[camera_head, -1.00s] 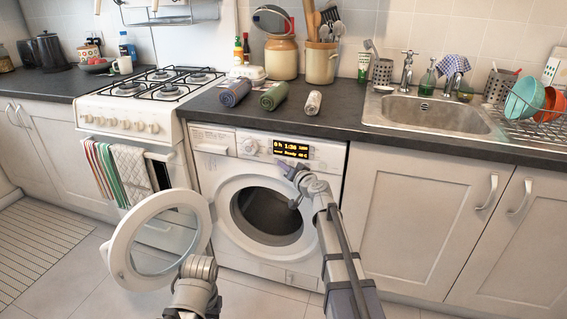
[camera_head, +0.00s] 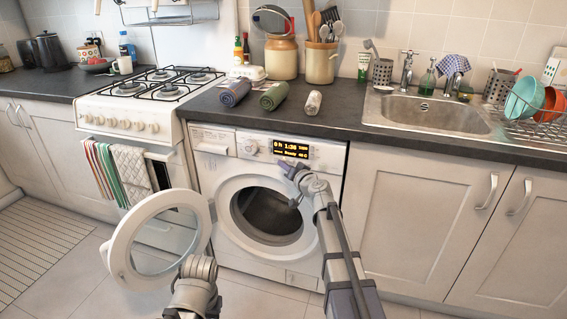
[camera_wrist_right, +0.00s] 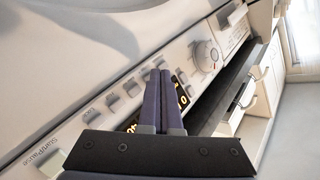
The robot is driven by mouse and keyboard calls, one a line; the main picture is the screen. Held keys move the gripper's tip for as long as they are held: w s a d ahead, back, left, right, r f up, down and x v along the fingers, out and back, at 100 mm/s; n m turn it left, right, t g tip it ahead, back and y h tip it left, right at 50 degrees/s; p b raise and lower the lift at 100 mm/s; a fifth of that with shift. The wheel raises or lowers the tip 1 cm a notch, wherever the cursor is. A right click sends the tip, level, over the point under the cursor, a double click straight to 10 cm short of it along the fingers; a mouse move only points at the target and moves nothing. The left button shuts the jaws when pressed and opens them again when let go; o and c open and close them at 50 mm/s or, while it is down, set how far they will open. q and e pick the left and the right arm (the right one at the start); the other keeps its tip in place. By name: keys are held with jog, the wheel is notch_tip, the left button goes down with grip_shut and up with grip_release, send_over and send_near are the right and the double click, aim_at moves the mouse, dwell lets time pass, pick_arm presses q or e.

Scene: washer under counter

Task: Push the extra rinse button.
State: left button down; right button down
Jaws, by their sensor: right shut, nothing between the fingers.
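The white washer (camera_head: 222,192) stands under the counter with its round door (camera_head: 120,240) swung open to the left. Its control panel has a knob (camera_head: 249,147) and a lit display (camera_head: 291,148) with orange text. My right gripper (camera_head: 287,166) is shut and empty, just below the display. In the right wrist view its closed fingers (camera_wrist_right: 159,78) cover part of the display, and a row of small buttons (camera_wrist_right: 113,101) shows beside them.
The dark counter (camera_head: 345,112) runs above the washer with rolled towels (camera_head: 274,95) near its edge. A stove (camera_head: 125,122) stands to the left, a sink (camera_head: 425,112) to the right. The open drum (camera_head: 268,213) is below my right gripper.

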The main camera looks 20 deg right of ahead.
jog(key=shift+s+a, duration=0.25)
jog(key=shift+s, duration=0.2)
jog(key=shift+a, duration=0.1)
jog(key=shift+s+a, duration=0.55)
jog(key=shift+s, duration=0.25)
jog(key=shift+s+a, duration=0.5)
jog(key=shift+s, duration=0.35)
jog(key=shift+s+a, duration=0.55)
jog(key=shift+s, duration=0.25)
